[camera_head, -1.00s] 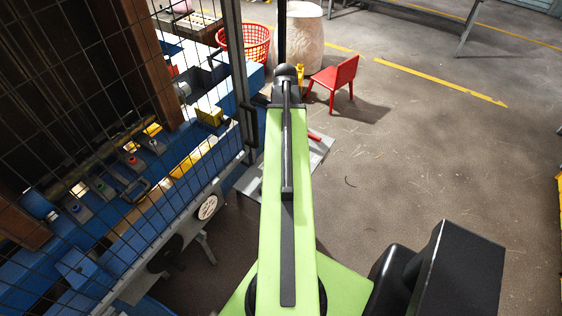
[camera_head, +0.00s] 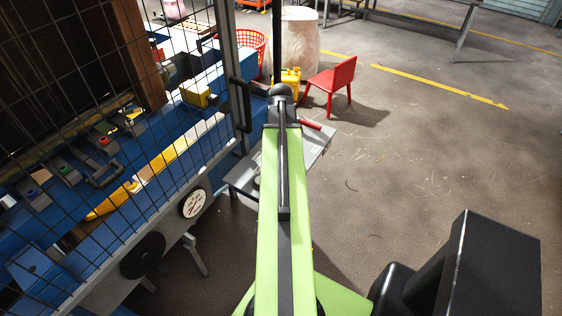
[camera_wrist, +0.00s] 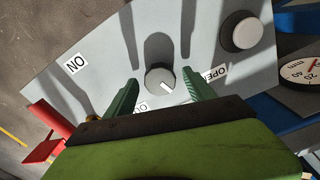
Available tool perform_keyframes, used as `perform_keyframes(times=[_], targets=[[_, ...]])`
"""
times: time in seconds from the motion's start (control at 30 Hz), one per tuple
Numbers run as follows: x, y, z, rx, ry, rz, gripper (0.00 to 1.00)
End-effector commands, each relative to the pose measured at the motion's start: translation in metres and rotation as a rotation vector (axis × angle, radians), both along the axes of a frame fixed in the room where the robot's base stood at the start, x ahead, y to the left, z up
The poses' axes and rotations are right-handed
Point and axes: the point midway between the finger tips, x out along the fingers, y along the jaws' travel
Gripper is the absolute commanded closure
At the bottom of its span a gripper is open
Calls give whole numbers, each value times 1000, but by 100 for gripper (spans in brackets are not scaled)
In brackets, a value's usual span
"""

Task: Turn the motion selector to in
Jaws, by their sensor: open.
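In the wrist view a grey panel (camera_wrist: 105,75) carries a round grey knob (camera_wrist: 160,80) with a white pointer line. The pointer slants toward the lower right in the picture. Labels lie around the knob: one at the left (camera_wrist: 76,64), one beginning "OPE" at the right (camera_wrist: 214,73), and one partly hidden below (camera_wrist: 140,107). No "IN" label is readable. My gripper (camera_wrist: 160,76) is open, with a green finger on each side of the knob. Whether the fingers touch it cannot be told. In the head view my arm hides most of the panel (camera_head: 318,150).
A second pale knob (camera_wrist: 240,33) and a gauge (camera_wrist: 300,71) are at the right in the wrist view. In the head view a wire fence (camera_head: 228,60) stands at the left. A red chair (camera_head: 332,85) is beyond the panel; the floor at right is mostly clear.

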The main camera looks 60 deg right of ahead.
Motion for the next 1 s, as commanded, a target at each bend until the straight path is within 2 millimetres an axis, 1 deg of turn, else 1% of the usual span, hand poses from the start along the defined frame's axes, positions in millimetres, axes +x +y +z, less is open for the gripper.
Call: perform_keyframes(times=[0.03, 0.27, 0.37, 0.73, 0.77, 0.8, 1.0], targets=[[0, 0, -6, 0, 0, 0, 37], [0, 0, -3, 0, 0, 0, 37], [0, 0, -3, 0, 0, 0, 48], [0, 0, -3, 0, 0, -1, 97], [-2, 6, -3, 0, 0, -1, 99], [-1, 3, -3, 0, 0, -2, 99], [-1, 1, -3, 2, 0, -29, 99]])
